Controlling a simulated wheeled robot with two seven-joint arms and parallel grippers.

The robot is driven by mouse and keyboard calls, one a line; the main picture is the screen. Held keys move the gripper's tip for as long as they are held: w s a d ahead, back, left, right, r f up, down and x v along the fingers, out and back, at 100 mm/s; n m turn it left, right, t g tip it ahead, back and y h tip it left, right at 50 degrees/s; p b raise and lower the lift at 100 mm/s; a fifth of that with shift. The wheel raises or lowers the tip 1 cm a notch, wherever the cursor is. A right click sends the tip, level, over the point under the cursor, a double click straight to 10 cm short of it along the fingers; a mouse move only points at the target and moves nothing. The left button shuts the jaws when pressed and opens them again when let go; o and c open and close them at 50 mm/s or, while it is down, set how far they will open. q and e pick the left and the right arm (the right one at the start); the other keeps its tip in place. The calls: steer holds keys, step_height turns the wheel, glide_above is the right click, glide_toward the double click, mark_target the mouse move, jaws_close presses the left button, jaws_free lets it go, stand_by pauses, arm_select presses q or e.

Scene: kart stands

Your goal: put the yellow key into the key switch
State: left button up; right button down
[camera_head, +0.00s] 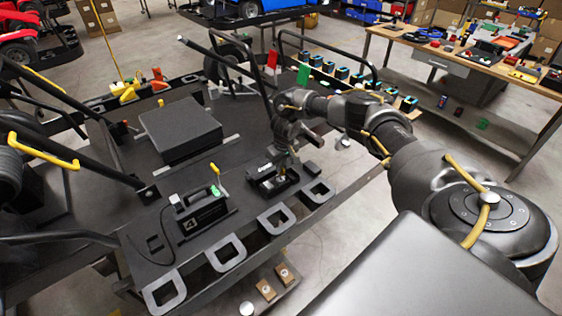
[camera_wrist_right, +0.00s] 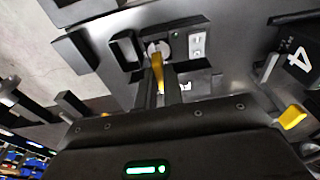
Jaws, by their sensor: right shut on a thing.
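The yellow key (camera_wrist_right: 157,68) is held between the fingertips of my right gripper (camera_wrist_right: 163,88). In the right wrist view its far end is at the round metal face of the key switch (camera_wrist_right: 152,47). I cannot tell whether it is inside the slot or just in front of it. In the head view the key switch (camera_head: 270,183) is a black box on the dark kart-stand deck. My right gripper (camera_head: 285,155) points down just above it, and the key there is too small to make out clearly. My left gripper is not in view.
Left of the switch stands a black box marked 4 (camera_head: 200,212) with a green-tipped lever (camera_head: 214,189). Grey U-shaped brackets (camera_head: 226,252) line the deck's front edge. A large black block (camera_head: 180,130) lies behind. A workbench (camera_head: 470,75) stands at the back right.

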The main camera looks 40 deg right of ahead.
mark_target(281, 174)
stand_by(0.3)
steer(key=shift+p, duration=0.35)
steer(key=shift+p, duration=0.5)
stand_by(1.3)
steer(key=shift+f+b, duration=0.4)
steer(key=shift+f, duration=1.1)
steer(key=c, duration=1.5)
jaws_free()
steer(key=shift+o, duration=0.2)
